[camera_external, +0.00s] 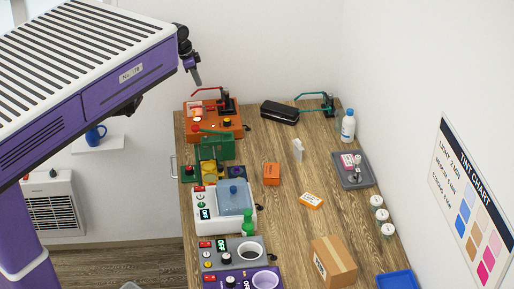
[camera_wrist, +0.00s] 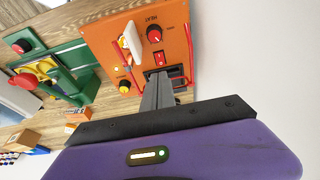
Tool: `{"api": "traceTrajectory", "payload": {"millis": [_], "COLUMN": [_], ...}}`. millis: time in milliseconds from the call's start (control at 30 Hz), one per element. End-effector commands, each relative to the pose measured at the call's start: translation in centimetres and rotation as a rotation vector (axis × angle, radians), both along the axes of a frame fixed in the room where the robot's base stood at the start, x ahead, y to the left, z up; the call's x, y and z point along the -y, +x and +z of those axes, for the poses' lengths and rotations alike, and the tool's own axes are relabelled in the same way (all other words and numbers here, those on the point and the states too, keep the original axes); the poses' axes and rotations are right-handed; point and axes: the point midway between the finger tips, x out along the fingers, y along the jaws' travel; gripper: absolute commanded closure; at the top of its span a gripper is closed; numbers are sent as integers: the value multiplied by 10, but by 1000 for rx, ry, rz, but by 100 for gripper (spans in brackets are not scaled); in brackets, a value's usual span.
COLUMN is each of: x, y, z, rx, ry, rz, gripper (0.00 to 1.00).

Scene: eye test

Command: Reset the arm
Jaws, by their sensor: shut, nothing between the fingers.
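My gripper (camera_wrist: 160,78) shows in the wrist view as grey fingers pressed together, with nothing between them. Behind them are a black bar and my purple wrist housing. In the external view my gripper (camera_external: 198,83) hangs small and dark at the upper left, by the wall above the table's far left corner. It looks apart from the things below.
The wooden table (camera_external: 290,215) is clear in the middle apart from a few boxes. A green machine (camera_external: 218,148), a white machine (camera_external: 207,220) and a grey machine (camera_external: 215,257) line its left side. A black case (camera_external: 279,112) and a white-and-blue bottle (camera_external: 348,127) stand at the back.

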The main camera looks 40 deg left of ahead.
Motion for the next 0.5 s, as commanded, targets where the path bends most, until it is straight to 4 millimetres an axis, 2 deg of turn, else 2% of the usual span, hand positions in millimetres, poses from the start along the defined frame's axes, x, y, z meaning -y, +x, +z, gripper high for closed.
{"api": "traceTrajectory", "payload": {"millis": [200, 500], "x": [-5, -5], "y": [-5, -6], "z": [14, 15], "rx": [-1, -1], "ry": [0, -1], "rz": [0, 0], "gripper": [100, 100]}}
